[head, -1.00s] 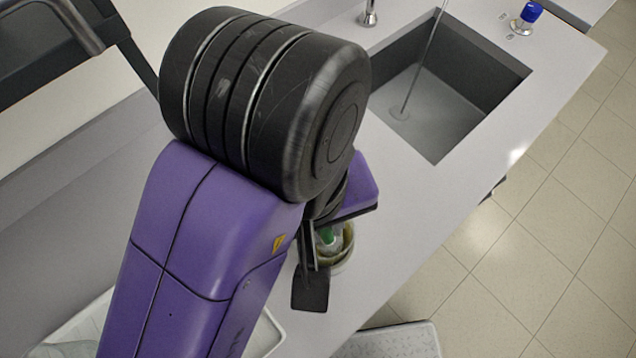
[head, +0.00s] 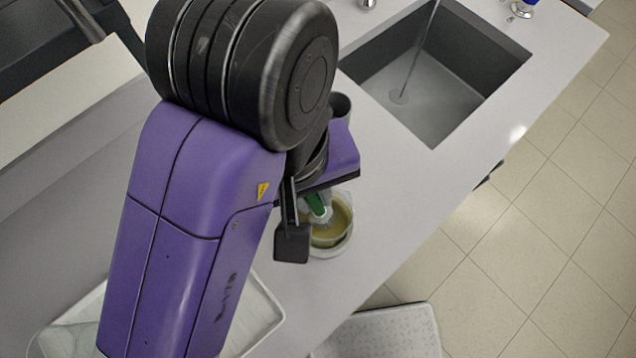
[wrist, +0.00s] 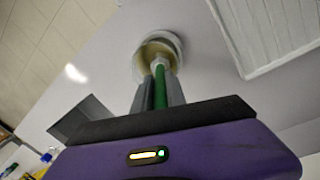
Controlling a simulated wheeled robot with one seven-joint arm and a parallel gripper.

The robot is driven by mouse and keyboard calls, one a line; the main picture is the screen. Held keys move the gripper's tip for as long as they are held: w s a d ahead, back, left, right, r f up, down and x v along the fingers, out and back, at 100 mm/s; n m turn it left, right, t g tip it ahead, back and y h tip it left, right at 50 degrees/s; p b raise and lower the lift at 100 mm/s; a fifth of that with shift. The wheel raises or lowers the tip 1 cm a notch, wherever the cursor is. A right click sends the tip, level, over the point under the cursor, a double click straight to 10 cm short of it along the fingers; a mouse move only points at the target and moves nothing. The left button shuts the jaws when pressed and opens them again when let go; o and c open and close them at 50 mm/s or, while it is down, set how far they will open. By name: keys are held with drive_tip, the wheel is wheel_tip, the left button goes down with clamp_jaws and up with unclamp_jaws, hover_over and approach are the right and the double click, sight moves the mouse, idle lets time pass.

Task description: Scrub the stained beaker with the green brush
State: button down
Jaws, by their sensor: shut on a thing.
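The stained beaker (head: 338,226) stands on the grey counter, with a yellow-brown stain on its inside. It also shows in the wrist view (wrist: 150,50). The green brush (head: 318,205) has a green handle and a pale head; its handle shows between my fingers in the wrist view (wrist: 160,88). My gripper (wrist: 160,90) is shut on the brush handle. In the head view the brush head reaches over or into the beaker's mouth; I cannot tell whether it touches the wall. My arm hides part of the gripper and handle in the head view.
A sink (head: 435,75) with running water (head: 418,55) lies at the upper right. A blue-capped item (head: 522,8) stands beyond it. A white tray (head: 262,310) lies at the lower left, partly behind my arm. A dark cup (head: 341,104) stands behind my wrist.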

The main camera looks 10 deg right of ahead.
drive_tip(key=shift+s+a, duration=0.1)
drive_tip(key=shift+a, duration=0.15)
drive_tip(key=shift+s+d+r+p, duration=0.2)
drive_tip(key=shift+s+d+p, duration=0.15)
drive_tip(key=shift+s+p, duration=0.2)
drive_tip(key=shift+w+a, duration=0.55)
drive_tip(key=shift+a, duration=0.15)
idle(0.5)
drive_tip(key=shift+r, duration=0.1)
drive_tip(key=shift+r+p, duration=1.95)
drive_tip(key=shift+p, duration=0.25)
wheel_tip(320, 180, down, 4)
drive_tip(key=b, duration=0.3)
